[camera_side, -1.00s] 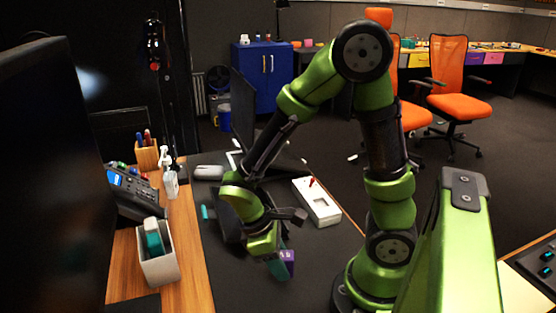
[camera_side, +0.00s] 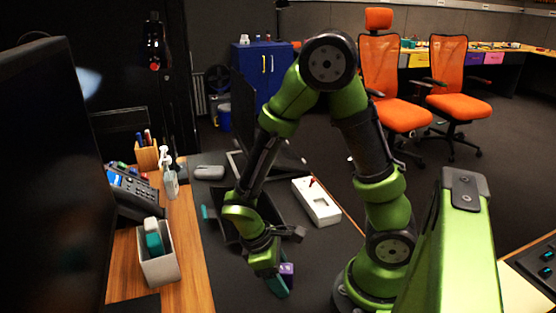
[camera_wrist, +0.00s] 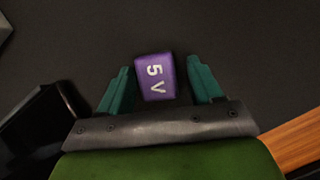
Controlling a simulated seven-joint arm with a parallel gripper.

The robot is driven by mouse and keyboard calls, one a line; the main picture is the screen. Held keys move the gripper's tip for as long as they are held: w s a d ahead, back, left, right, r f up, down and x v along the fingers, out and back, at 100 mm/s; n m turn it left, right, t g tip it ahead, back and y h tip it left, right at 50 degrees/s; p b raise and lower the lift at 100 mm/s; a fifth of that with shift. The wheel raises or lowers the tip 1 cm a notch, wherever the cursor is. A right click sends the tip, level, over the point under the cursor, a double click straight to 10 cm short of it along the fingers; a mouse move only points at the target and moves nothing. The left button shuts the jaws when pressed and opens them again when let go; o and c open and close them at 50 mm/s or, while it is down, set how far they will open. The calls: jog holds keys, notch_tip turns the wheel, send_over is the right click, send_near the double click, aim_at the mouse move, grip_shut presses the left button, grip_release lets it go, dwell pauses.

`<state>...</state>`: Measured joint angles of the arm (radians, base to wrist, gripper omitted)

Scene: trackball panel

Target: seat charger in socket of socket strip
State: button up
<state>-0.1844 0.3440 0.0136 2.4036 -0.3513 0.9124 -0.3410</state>
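The charger is a purple block (camera_side: 287,269) marked "5 V", low in the side view beside my gripper (camera_side: 278,286). In the wrist view the charger (camera_wrist: 156,78) lies between the two teal fingers of my gripper (camera_wrist: 161,85). A dark gap shows on each side of it, so the fingers look open and apart from it. Its underside is hidden. The socket strip is a white, long block (camera_side: 317,203) with a recess and a red part on top. It lies on the dark mat, further back and right of my gripper.
A dark tray (camera_side: 222,228) lies behind my gripper. A grey bin (camera_side: 159,262) with a teal item, a phone (camera_side: 133,190), a bottle (camera_side: 171,184) and a mouse (camera_side: 208,172) stand to the left and back. Bare dark mat lies between charger and strip.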

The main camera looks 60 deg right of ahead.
jog(key=w+r+m+t+y, duration=0.2)
jog(key=r+m+t, duration=0.2)
jog(key=r, duration=0.7)
jog(key=w+r+m+t+y, duration=0.1)
jog(key=r+m+t, duration=0.3)
jog(key=r+t, duration=0.3)
notch_tip(320, 180, up, 6)
jog(key=shift+w+a+f+m+y, duration=0.2)
jog(key=shift+w+a+m+y, duration=0.1)
jog(key=shift+w+a+y, duration=0.1)
